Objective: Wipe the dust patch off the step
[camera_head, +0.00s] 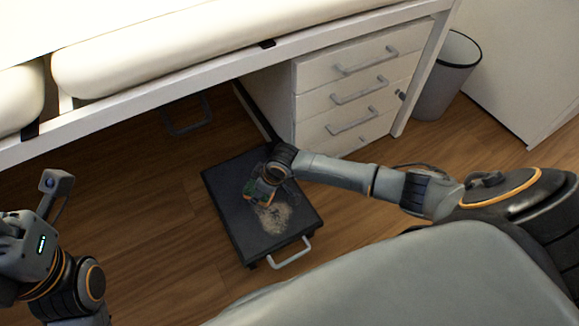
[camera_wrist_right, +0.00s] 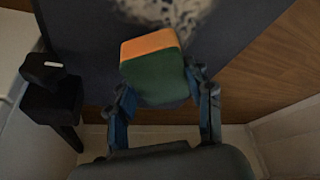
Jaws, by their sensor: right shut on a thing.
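The dark step (camera_head: 225,187) stands on the wood floor below the bed, with a light metal handle (camera_head: 290,254) at its near side. A pale, speckled dust patch (camera_head: 273,219) lies on its top toward the near side; it also shows at the top edge of the right wrist view (camera_wrist_right: 178,14). My right gripper (camera_head: 262,194) is over the step, just beyond the dust patch. It is shut on a sponge (camera_wrist_right: 154,72) with an orange face and a green body. Whether the sponge touches the step I cannot tell. My left arm is at the left edge; its fingers do not show.
A white drawer unit (camera_head: 350,92) stands just behind the step, beneath the white bed frame (camera_head: 200,75). A grey bin (camera_head: 445,80) is at the upper right. The floor left of the step (camera_head: 150,220) is clear.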

